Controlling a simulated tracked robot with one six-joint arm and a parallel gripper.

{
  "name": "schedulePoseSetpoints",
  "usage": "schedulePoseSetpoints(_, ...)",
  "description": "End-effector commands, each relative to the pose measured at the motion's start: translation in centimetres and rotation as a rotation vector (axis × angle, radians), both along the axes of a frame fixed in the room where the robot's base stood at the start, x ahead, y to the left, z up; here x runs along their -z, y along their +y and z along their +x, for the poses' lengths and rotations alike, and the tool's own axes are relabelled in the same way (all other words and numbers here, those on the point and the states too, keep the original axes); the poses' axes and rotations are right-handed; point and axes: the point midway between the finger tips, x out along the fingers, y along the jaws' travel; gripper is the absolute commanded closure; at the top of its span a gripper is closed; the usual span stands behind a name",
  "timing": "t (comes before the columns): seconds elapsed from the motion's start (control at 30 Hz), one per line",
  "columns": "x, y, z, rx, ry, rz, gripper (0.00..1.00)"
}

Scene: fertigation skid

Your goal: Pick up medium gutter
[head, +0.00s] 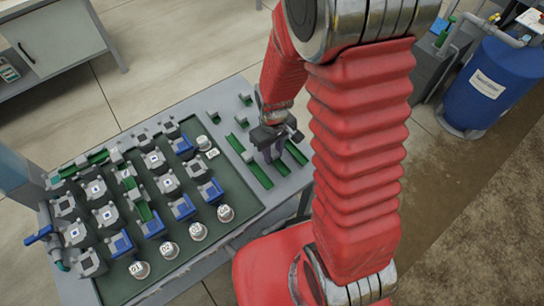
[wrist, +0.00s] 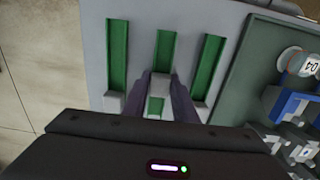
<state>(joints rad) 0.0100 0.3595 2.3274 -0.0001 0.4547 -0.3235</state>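Several green gutters with grey end pieces lie on the grey end of the table. In the wrist view there is a left gutter (wrist: 117,55), a middle gutter (wrist: 165,48) and a right gutter (wrist: 207,65). Which one is the medium gutter I cannot tell for sure by length. My gripper (wrist: 166,82) is open, with its dark fingers on either side of the middle gutter's line and a grey piece between them. Contact cannot be made out. In the head view my gripper (head: 270,142) points down over the gutters and hides part of them.
A dark green tray (head: 225,185) fills the table's left part, with grey blocks, blue-fronted units and white round caps (head: 198,231). Shorter green gutters (head: 241,120) lie towards the table's far edge. A blue tank (head: 490,85) stands at the right.

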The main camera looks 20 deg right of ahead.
Motion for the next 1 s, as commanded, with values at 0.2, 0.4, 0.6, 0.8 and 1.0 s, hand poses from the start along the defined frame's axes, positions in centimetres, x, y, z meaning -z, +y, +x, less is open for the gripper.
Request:
schedulePoseSetpoints(0.2, 0.0, 0.0, 0.0, 0.0, 0.0, 0.0, 0.91)
schedulePoseSetpoints(0.4, 0.0, 0.0, 0.0, 0.0, 0.0, 0.0, 1.0)
schedulePoseSetpoints(0.6, -0.1, 0.0, 0.0, 0.0, 0.0, 0.0, 1.0)
schedulePoseSetpoints(0.8, -1.0, 0.0, 0.1, 0.0, -0.002, 0.0, 1.0)
schedulePoseSetpoints(1.0, -3.3, 0.0, 0.1, 0.0, -0.005, 0.0, 1.0)
